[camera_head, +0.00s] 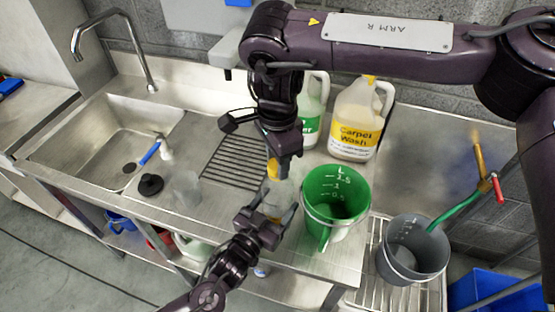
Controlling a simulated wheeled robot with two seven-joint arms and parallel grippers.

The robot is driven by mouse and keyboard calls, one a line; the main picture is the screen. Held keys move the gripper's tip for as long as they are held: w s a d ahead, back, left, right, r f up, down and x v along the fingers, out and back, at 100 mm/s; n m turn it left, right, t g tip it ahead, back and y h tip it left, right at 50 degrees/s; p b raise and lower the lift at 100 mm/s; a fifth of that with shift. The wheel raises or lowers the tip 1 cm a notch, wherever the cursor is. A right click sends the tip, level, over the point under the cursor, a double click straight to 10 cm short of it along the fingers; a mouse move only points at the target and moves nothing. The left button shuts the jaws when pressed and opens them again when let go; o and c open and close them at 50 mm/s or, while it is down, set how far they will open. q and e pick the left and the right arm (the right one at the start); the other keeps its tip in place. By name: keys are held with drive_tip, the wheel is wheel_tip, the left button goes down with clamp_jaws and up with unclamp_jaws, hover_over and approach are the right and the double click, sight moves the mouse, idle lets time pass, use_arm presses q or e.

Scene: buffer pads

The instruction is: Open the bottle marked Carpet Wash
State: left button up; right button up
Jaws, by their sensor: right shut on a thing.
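A white jug labelled Carpet Wash (357,125), with a yellow label and yellow top, stands upright at the back of the steel counter, apart from both grippers. Whether the cap is loose cannot be seen.
A green measuring bucket (336,200) stands close on the right, with a grey bucket (413,250) beyond it. A green-labelled jug (313,105) is behind my right arm.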

drive_tip(key=shift+r, duration=0.8)
drive_tip(key=shift+r, duration=2.05)
use_arm(q)
drive_tip(key=o, duration=2)
drive_tip(key=shift+c, duration=0.2)
